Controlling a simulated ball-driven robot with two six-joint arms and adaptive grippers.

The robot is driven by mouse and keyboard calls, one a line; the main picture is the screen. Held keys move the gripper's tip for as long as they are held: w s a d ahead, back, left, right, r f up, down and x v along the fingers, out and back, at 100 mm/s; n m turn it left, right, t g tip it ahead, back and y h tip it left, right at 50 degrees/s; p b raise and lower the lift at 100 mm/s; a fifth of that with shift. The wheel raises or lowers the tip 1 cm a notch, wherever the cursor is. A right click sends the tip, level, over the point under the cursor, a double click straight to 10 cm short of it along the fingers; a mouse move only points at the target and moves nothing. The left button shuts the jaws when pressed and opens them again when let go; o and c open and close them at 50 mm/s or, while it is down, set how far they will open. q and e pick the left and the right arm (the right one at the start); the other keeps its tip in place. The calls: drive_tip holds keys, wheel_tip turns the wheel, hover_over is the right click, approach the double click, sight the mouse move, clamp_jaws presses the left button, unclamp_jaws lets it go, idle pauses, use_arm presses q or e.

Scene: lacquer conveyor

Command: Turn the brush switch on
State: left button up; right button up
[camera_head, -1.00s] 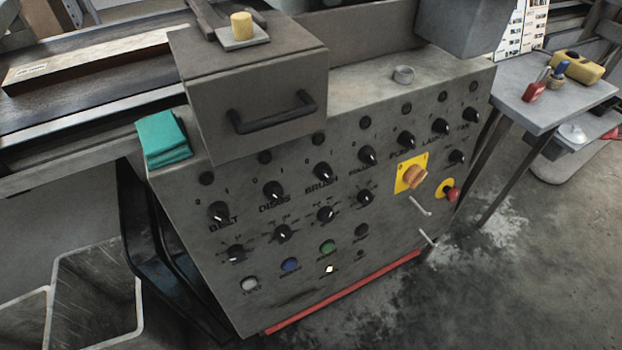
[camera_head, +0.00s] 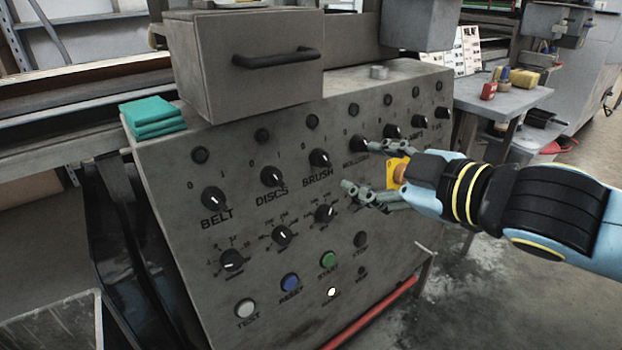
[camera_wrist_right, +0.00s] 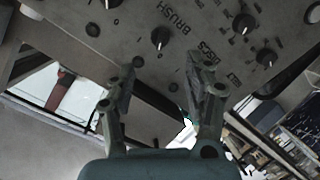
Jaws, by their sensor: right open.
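The brush switch (camera_head: 319,158) is a black rotary knob with a white pointer mark, above the BRUSH label on the sloped grey panel (camera_head: 190,260). My left gripper is not in view.
The discs knob (camera_head: 272,177) and belt knob (camera_head: 213,199) are left of the brush switch; the rollers knob (camera_head: 359,144) is close right, near my upper finger. A handled box (camera_head: 240,85) overhangs the panel top.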

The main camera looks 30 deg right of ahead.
sight(327, 160)
drive_tip(key=b+x, duration=0.4)
drive_tip(key=x, duration=0.5)
drive_tip(key=shift+w+f+b, duration=0.2)
drive_tip(key=shift+w+b, duration=0.1)
drive_tip(key=shift+b, duration=0.1)
drive_tip(key=shift+w, duration=0.45)
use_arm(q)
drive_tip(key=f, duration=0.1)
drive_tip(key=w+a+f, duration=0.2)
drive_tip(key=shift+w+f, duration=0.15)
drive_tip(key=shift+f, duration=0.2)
use_arm(e)
drive_tip(key=shift+c, duration=0.2)
